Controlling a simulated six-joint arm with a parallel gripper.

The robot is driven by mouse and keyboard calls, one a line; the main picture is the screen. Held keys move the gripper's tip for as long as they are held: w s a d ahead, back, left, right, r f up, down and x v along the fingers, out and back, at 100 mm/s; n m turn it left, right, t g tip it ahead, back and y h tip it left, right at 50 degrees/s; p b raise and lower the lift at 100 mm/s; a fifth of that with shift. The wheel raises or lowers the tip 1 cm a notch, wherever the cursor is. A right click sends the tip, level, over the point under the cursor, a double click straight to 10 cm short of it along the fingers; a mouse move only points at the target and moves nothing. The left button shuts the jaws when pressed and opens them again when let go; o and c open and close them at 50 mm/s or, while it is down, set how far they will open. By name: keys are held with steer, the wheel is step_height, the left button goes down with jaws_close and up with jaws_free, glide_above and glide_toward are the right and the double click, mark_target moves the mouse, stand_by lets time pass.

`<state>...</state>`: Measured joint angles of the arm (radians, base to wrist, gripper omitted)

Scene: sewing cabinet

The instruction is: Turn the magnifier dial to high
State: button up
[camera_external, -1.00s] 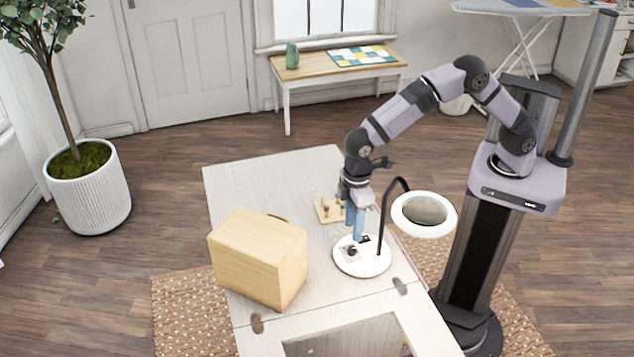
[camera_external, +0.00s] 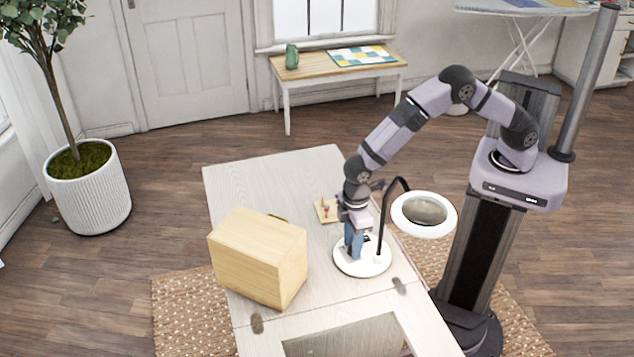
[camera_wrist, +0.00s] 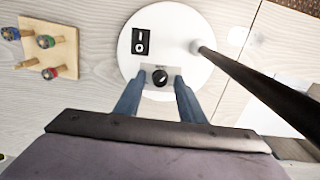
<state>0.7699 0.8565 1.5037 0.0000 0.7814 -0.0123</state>
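The magnifier lamp has a round white base (camera_external: 378,266) on the cabinet top, a black bent stem and a white ring head (camera_external: 424,214) to the right. In the wrist view, a small black dial (camera_wrist: 160,78) with a light pointer mark sits on a grey plate on the base. A black rocker switch (camera_wrist: 140,40) lies beyond it. My gripper (camera_wrist: 158,88) points down over the base, its blue fingers apart on either side of the dial. I cannot tell whether they touch it. In the external view my gripper (camera_external: 354,254) hides the dial.
A wooden box (camera_external: 258,262) stands left of the lamp base. A small wooden board with several coloured spools (camera_wrist: 48,48) lies behind the base. The lamp stem (camera_wrist: 250,80) rises close beside my gripper on the right. An opening is in the cabinet top at the front.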

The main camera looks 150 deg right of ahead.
jaws_close()
steer(key=shift+m, duration=0.3)
steer(key=m, duration=0.4)
stand_by(0.3)
jaws_free()
